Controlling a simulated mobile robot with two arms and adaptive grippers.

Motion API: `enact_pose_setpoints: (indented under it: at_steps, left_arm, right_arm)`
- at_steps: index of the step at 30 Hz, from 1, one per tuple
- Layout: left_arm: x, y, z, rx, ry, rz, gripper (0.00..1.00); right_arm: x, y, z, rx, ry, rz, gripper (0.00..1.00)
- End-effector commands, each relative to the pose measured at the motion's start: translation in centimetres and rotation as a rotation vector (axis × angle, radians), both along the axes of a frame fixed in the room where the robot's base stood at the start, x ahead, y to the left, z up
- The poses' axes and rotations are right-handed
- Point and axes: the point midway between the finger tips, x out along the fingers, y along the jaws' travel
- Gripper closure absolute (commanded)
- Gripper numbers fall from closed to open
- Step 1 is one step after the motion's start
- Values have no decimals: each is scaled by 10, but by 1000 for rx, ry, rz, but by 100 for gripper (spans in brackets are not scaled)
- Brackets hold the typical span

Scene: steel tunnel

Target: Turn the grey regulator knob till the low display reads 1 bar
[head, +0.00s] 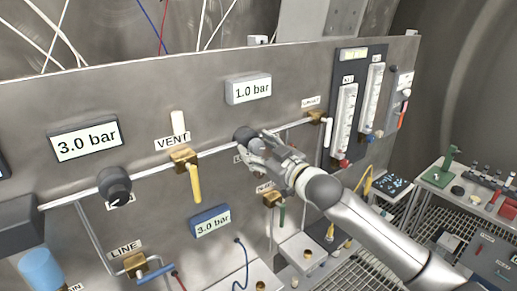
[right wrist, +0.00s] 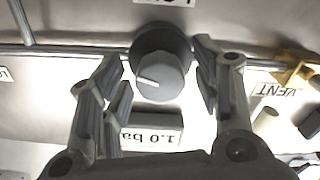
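The grey regulator knob (right wrist: 162,75) has a white pointer line and shows in the right wrist view, which looks upside down. In the head view the dark knob (head: 244,135) sits on the pipe, partly hidden by my right gripper (head: 262,150). The right gripper (right wrist: 165,85) has its fingers on either side of the knob, with small gaps visible, so it looks open. The display (head: 248,89) above the knob reads 1.0 bar; it also shows inverted in the wrist view (right wrist: 150,137). My left gripper is not in view.
Another display (head: 86,138) reads 3.0 bar above a second black knob (head: 115,186). A blue-framed display (head: 210,220) low on the panel reads 3.0 bar. A yellow-handled VENT valve (head: 186,160) stands left of my gripper. Flowmeters (head: 347,120) are at right.

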Motion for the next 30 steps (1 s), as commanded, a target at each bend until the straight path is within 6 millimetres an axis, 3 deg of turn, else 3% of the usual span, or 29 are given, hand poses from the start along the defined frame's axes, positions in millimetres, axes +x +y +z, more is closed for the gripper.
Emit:
enact_pose_setpoints:
  at_steps: [11,30]
  left_arm:
    - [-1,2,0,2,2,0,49]
    - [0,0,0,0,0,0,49]
  right_arm:
    - [-5,-4,-1,1,0,-1,42]
    - [-89,-66,-1,0,2,-1,42]
